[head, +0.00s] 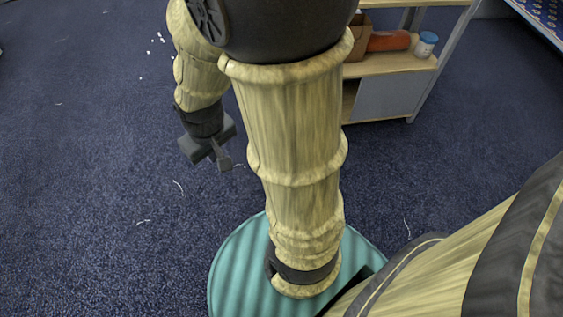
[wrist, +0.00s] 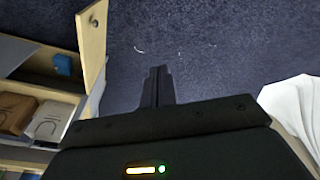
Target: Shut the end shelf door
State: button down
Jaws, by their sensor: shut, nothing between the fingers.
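The shelf door (wrist: 92,42) is a pale wooden panel with a small round knob. In the wrist view it stands open, sticking out from the shelf unit (wrist: 32,86) at the left. My gripper (wrist: 157,70) is shut and empty, with its dark fingers together. It is to the right of the door in the wrist view, with a gap of carpet between them. In the head view my gripper (head: 224,164) hangs above the carpet, left of the shelf unit (head: 395,64). My arm hides part of the unit there, and I cannot make out the open door in that view.
The shelf holds a brown box (wrist: 15,114), a white item (wrist: 50,122) and a blue item (wrist: 63,65). An orange item (head: 388,41) and a white jar with a blue lid (head: 426,44) also stand on it. White cloth (wrist: 295,105) is at right. Blue carpet (head: 80,200) is mostly clear.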

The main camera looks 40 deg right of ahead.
jog(key=w+d+f+n+g+h+p, duration=0.1)
jog(key=w+d+f+n+g+h, duration=0.1)
jog(key=f, duration=0.5)
jog(key=w+d+f+n+g+h+p, duration=0.1)
jog(key=w+d+f+n+g+h, duration=0.1)
jog(key=d+f+n, duration=0.3)
jog(key=w+d+f+n+g+h+p, duration=0.1)
jog(key=w+d+f+n+g+h, duration=0.1)
jog(key=d+f, duration=0.4)
notch_tip(320, 180, down, 5)
jog(key=shift+w+f+n+g+h, duration=0.1)
jog(key=shift+w+n+g+h, duration=0.2)
jog(key=shift+w+n+h, duration=0.75)
jog(key=shift+s+y, duration=0.2)
jog(key=shift+y, duration=0.05)
jog(key=s+d+r+b+x, duration=0.1)
jog(key=b+x, duration=0.3)
jog(key=x, duration=0.8)
jog(key=shift+s+d+r+b, duration=0.15)
jog(key=shift+d+r+b, duration=0.15)
jog(key=shift+d, duration=0.25)
